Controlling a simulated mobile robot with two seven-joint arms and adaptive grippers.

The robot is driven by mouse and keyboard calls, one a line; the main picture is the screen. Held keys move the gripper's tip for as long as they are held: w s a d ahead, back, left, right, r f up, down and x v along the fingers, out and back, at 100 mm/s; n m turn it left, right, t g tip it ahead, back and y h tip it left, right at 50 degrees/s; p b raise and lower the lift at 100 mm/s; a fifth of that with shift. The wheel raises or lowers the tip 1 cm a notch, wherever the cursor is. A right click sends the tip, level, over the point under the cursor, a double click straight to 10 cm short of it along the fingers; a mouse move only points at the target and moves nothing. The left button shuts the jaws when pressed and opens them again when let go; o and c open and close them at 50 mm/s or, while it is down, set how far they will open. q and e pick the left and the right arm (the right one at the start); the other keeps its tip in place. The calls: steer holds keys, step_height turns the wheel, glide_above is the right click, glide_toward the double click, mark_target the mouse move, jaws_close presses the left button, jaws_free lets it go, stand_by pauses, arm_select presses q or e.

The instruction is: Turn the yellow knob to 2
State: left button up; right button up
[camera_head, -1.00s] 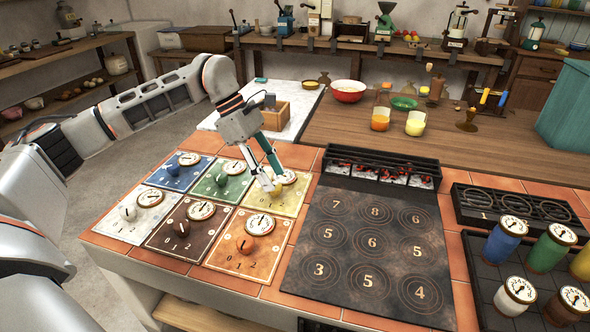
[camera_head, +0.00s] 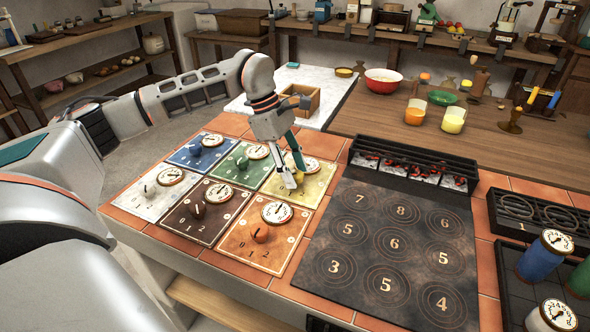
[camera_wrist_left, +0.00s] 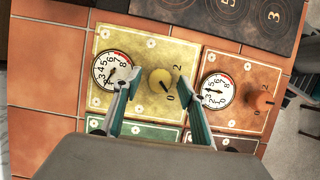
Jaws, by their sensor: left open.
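The yellow panel (camera_head: 320,182) is at the back right of a set of coloured knob panels, and also shows in the left wrist view (camera_wrist_left: 140,48). It carries a round white gauge and a yellow knob (camera_wrist_left: 161,80) with a dark pointer line. In the wrist view the line slants towards the lower right, near the 0 side; its exact setting is unclear. My left gripper (camera_head: 296,178) points down over this panel. In the wrist view its open fingers (camera_wrist_left: 160,104) are on either side of the knob; contact cannot be told. My right gripper is not visible.
An orange panel (camera_head: 240,245) with its own knob and gauge adjoins the yellow one. Green (camera_head: 224,168), blue, white and brown panels lie to the left. A dark numbered hotplate (camera_head: 385,250) is to the right, with a raised rack of glowing coals (camera_head: 412,167) behind.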

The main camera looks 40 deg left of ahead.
arm_select(q)
steer(key=c, duration=1.1)
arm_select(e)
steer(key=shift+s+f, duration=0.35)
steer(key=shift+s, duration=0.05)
